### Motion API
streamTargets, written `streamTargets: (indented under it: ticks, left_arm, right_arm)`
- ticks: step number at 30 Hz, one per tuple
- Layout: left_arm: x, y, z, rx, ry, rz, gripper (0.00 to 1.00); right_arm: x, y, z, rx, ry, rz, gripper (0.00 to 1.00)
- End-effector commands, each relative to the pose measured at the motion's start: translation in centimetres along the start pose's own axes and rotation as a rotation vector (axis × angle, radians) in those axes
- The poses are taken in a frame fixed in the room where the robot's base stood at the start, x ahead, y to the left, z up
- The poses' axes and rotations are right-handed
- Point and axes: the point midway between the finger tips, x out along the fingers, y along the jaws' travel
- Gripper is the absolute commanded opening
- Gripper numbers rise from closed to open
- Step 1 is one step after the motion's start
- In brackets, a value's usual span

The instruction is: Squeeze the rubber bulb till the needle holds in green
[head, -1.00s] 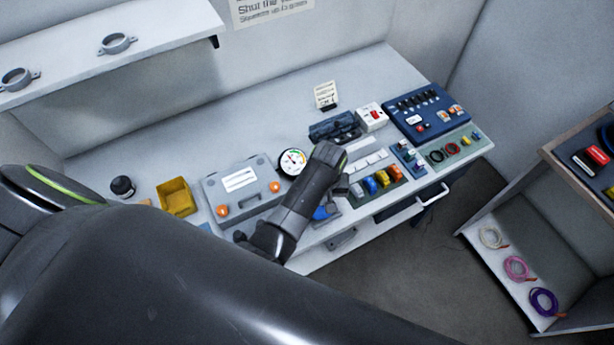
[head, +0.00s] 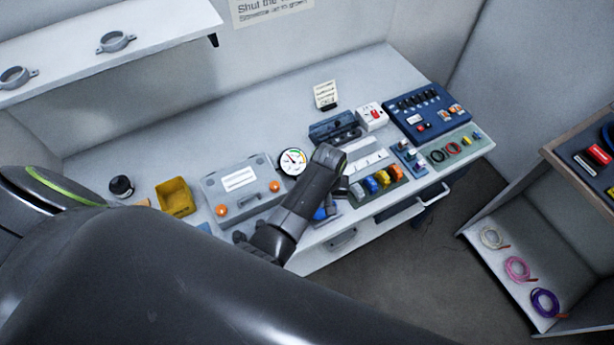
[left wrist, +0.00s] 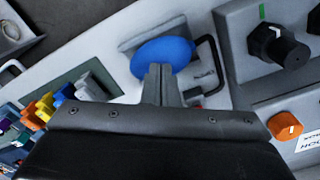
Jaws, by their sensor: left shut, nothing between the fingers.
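The blue rubber bulb (left wrist: 162,56) lies on a grey mount at the bench's front edge in the left wrist view. In the head view only a bit of the bulb (head: 321,213) shows past my left arm. My left gripper (left wrist: 161,76) is shut and empty, its fingertips at the bulb's near edge; I cannot tell if they touch it. In the head view my left gripper (head: 337,186) is partly hidden by its own wrist. The round gauge (head: 292,161) with coloured arcs stands behind it; its needle looks clear of the green, but it is small. My right gripper is out of view.
A grey case (head: 240,196) with orange knobs stands left of the gauge, with a yellow bin (head: 175,197) beyond. Coloured connectors (head: 382,178) and a blue panel (head: 425,113) lie to the right. The bench behind the gauge is clear.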

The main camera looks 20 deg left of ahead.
Motion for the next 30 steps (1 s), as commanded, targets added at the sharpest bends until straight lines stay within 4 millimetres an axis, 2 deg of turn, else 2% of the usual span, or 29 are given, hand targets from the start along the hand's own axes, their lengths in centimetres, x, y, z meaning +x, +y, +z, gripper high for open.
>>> streamTargets:
  ticks: [30]
  left_arm:
    - [1.4,0.0,0.1,0.000,-0.002,-0.001,0.00]
  right_arm:
    - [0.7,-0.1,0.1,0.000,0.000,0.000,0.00]
